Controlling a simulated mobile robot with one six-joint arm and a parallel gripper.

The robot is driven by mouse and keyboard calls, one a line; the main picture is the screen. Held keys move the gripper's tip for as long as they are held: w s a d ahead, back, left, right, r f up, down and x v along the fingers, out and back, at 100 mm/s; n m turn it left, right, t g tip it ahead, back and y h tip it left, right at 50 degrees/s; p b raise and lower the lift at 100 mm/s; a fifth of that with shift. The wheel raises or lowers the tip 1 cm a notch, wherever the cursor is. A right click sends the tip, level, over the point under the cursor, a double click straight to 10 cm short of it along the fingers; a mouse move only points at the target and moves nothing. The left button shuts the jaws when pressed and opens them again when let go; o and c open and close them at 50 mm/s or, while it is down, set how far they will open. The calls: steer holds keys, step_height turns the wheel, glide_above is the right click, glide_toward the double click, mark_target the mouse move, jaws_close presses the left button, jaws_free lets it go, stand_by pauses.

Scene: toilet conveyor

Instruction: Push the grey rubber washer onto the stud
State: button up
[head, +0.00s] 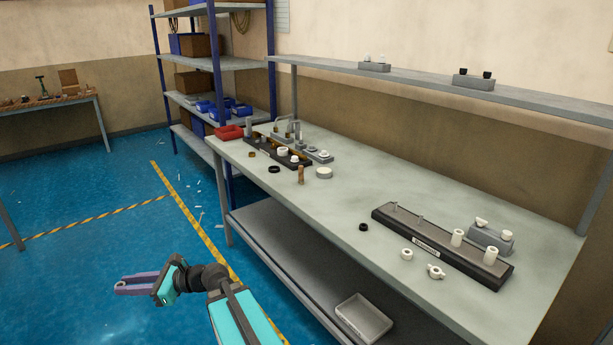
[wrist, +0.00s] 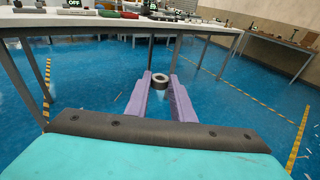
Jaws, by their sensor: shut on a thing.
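My gripper (head: 122,285) is out over the blue floor, left of the workbench and well away from it. In the wrist view its two purple fingers (wrist: 160,76) are closed on a dark grey ring, which looks like the rubber washer (wrist: 160,84), held at the fingertips with its hole visible. I cannot tell which stud the task names.
The workbench (head: 345,215) holds a second black board (head: 270,152) with fittings, a black ring (head: 363,227), white fittings (head: 436,272), and a grey block (head: 491,238). A shelf (head: 430,75) runs above its back. Below is a grey tray (head: 363,318). Floor around my gripper is clear.

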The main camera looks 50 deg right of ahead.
steer(key=w+d+r+m+t+h+p, duration=0.1)
steer(key=w+d+m+h, duration=0.2)
steer(key=d+m+h, duration=0.9)
steer(key=w+d+r+m+t+h, duration=0.1)
steer(key=w+d+h, duration=0.3)
steer(key=d, duration=1.6)
steer(key=s+d+r+m+g+h+p, duration=0.15)
steer(key=s+d+m+g+h, duration=0.35)
steer(key=d, duration=0.5)
steer(key=s+d+r+m+g+h+p, duration=0.1)
steer(key=s+d+r+m+g+h, duration=0.2)
steer(key=s+d, duration=0.5)
steer(key=s+d+r+m+g+p, duration=0.2)
steer(key=s+d+g, duration=0.3)
steer(key=s, duration=0.6)
steer(key=s+d+r+m+g+p, duration=0.2)
steer(key=s+d+m+g, duration=0.3)
steer(key=s+d, duration=0.5)
steer(key=s+d+r+m+g+p, duration=0.2)
steer(key=s+d+r+m+g, duration=0.2)
steer(key=s, duration=0.9)
steer(key=d+g, duration=0.1)
steer(key=d, duration=0.2)
steer(key=shift+d+r, duration=0.2)
steer(key=shift+r, duration=0.05)
steer(key=shift+s+a+h, duration=0.15)
steer(key=shift+a+h, duration=0.05)
steer(key=shift+h, duration=0.1)
steer(key=shift+f+b, duration=1.05)
steer(key=shift+f, duration=1.85)
